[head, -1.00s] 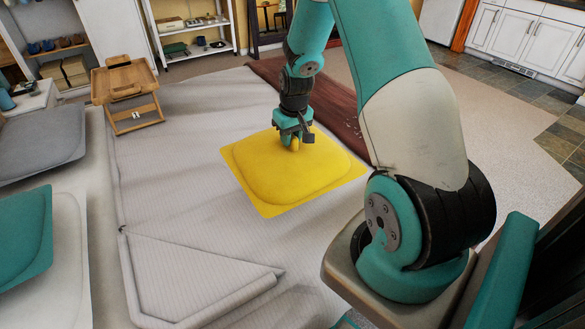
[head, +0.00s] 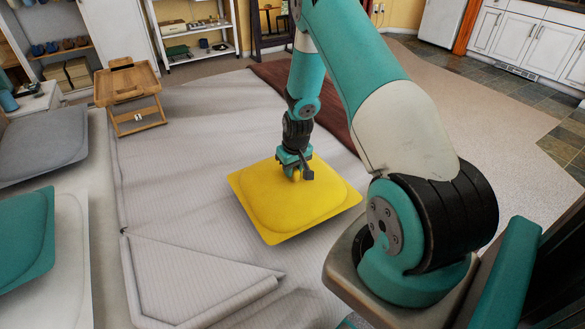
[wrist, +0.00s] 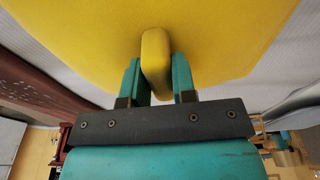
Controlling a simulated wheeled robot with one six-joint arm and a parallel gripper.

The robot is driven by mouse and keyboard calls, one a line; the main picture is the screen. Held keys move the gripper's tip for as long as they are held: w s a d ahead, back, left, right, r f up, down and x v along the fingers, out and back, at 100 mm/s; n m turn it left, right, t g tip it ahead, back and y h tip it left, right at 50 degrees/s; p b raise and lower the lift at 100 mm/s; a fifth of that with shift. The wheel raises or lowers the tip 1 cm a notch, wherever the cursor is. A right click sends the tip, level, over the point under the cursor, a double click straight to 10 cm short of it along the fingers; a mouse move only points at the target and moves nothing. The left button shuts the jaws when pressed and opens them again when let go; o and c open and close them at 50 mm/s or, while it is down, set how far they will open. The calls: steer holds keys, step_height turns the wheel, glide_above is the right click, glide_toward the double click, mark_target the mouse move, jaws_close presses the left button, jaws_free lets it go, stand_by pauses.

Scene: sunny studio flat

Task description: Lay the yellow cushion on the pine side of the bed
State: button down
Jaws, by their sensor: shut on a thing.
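The yellow cushion (head: 285,208) is a flat square with a raised middle, over the pale bedspread near the middle of the bed (head: 190,180). My gripper (head: 297,176) is above the cushion, shut on an upright yellow tab on its top. In the wrist view the two teal fingers (wrist: 157,80) press on both sides of this tab, and the cushion (wrist: 230,35) fills the upper part of the picture. I cannot tell whether the cushion touches the bed. No bed side reads clearly as pine.
A wooden tray table (head: 130,90) stands at the bed's far left. A grey cushion (head: 40,145) and a teal cushion (head: 25,235) lie at the left. A folded bedspread corner (head: 200,280) is in front. A dark red throw (head: 300,90) lies at the far right.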

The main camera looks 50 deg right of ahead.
steer(key=shift+f, duration=0.15)
steer(key=c, duration=0.9)
jaws_free()
steer(key=shift+r, duration=0.5)
step_height(320, 180, up, 11)
steer(key=s, duration=0.2)
steer(key=a+r+n+y, duration=0.25)
steer(key=a+r, duration=0.65)
steer(key=a, duration=0.5)
steer(key=s+a+r+n, duration=0.2)
steer(key=s+a+r, duration=0.2)
steer(key=s+a, duration=0.3)
steer(key=s+a+r+n+g+y, duration=0.1)
steer(key=s+a+r+n, duration=0.2)
steer(key=s+a, duration=0.4)
steer(key=s+a+r+n+y, duration=0.1)
steer(key=s+a+r+n, duration=0.1)
steer(key=s+a+r, duration=0.3)
steer(key=shift+s+a+r+n+g, duration=0.1)
steer(key=shift+s+a+n+g, duration=0.3)
steer(key=shift+s+a, duration=0.6)
steer(key=shift+d, duration=0.1)
